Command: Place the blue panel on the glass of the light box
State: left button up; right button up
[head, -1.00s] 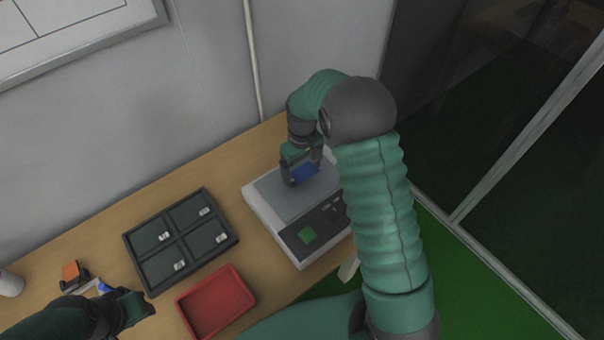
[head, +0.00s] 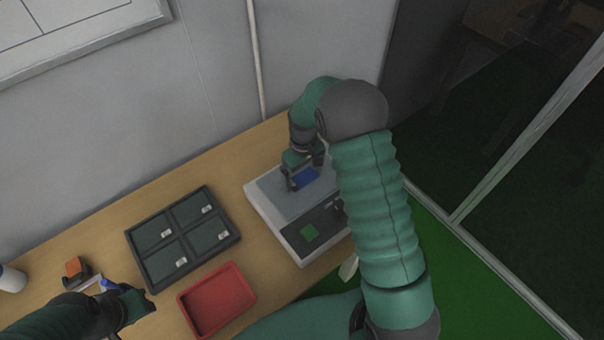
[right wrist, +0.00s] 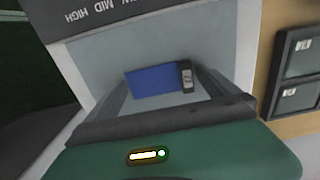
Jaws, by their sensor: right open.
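The blue panel (head: 306,178) appears to lie on the grey glass (head: 275,189) of the white light box (head: 262,208). In the right wrist view the blue panel (right wrist: 153,81) looks flat against the glass (right wrist: 95,55), with a small dark tab bearing a white label at one end. My right gripper (head: 304,172) is open, its fingers on either side of the panel; whether they touch it is unclear. My left gripper (head: 137,303) is low at the left, over the table beside the tray; its jaw opening is not clear.
A dark tray with several labelled compartments (head: 183,238) and a red tray (head: 181,305) stand left of the light box. An orange block in a dark holder (head: 75,267) and a white cylinder (head: 12,280) are at the far left. A wall rises behind the table.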

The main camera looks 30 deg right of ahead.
aim_at(304, 179)
notch_tip(304, 179, up, 11)
jog(key=s+a+f+t, duration=0.1)
jog(key=s+a, duration=0.4)
jog(key=s, duration=0.3)
jog(key=s+a+t, duration=0.1)
jog(key=s+a, duration=0.5)
jog(key=s, duration=0.2)
jog(key=shift+a+f+m+t, duration=0.2)
jog(key=shift+f+m+t, duration=0.1)
jog(key=shift+f+m, duration=0.1)
jog(key=shift+w+a, duration=0.1)
jog(key=shift+a, duration=0.05)
